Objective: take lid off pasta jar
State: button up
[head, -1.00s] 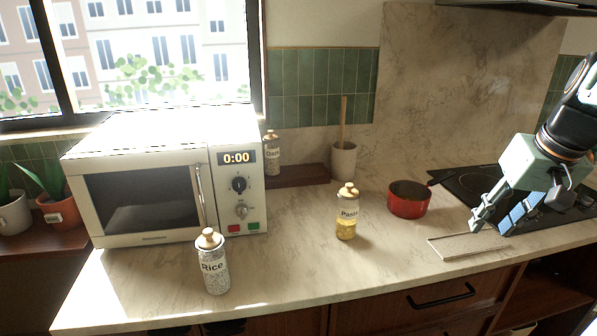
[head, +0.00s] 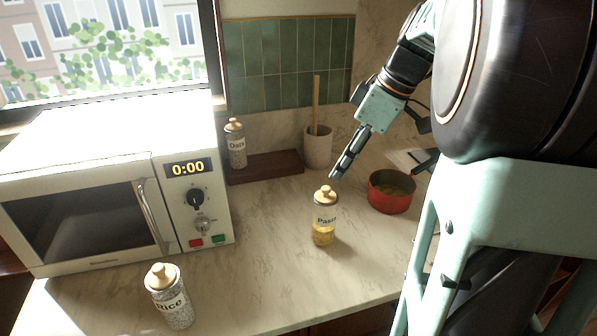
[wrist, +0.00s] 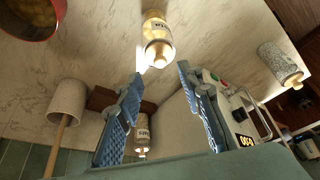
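The pasta jar (head: 324,222) stands upright on the marble counter, a clear jar with yellow pasta inside. Its wooden lid (head: 325,193) with a round knob is on top. My gripper (head: 334,176) is just above and behind the lid, apart from it, with its fingers pointing down and to the left. In the wrist view my gripper (wrist: 162,95) has its two blue fingers spread wide with nothing between them. The pasta jar (wrist: 155,27) shows there beyond the fingertips, with its lid (wrist: 158,55) toward the gripper.
A red pot (head: 391,192) stands right of the jar. A rice jar (head: 170,296) is at the front left, beside the microwave (head: 110,190). An oats jar (head: 236,144) and a utensil crock (head: 318,147) stand behind, by a dark wooden board (head: 265,167). Counter around the pasta jar is clear.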

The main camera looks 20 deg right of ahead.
aim_at(326, 188)
jog(key=shift+x, duration=3.6)
jog(key=shift+w+a+r, duration=0.1)
jog(key=c, duration=0.9)
